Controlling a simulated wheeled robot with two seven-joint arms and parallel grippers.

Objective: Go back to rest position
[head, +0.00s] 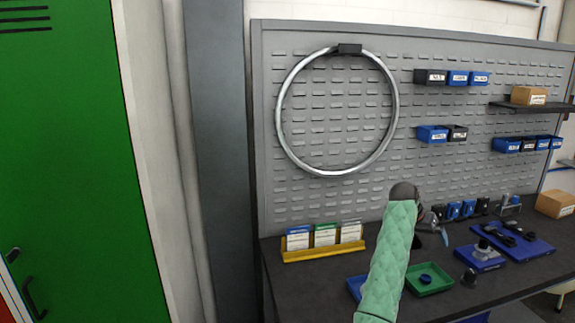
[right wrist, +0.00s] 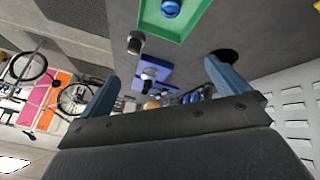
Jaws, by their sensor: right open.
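My right gripper (head: 441,232) shows in the head view just past the end of my green padded arm, over the dark workbench (head: 315,290). In the right wrist view, the right gripper (right wrist: 162,75) has its two blue fingers spread wide apart. Nothing is held between them. The green tray (head: 428,280) with a small blue round part (head: 426,278) lies below and near the gripper. My left gripper is not in view.
A grey pegboard (head: 340,200) with a wheel rim (head: 279,110) and small bins stands behind the bench. A yellow card holder (head: 323,253), blue trays (head: 535,247) and a cardboard box (head: 555,204) are on the bench. A green locker (head: 75,160) stands left.

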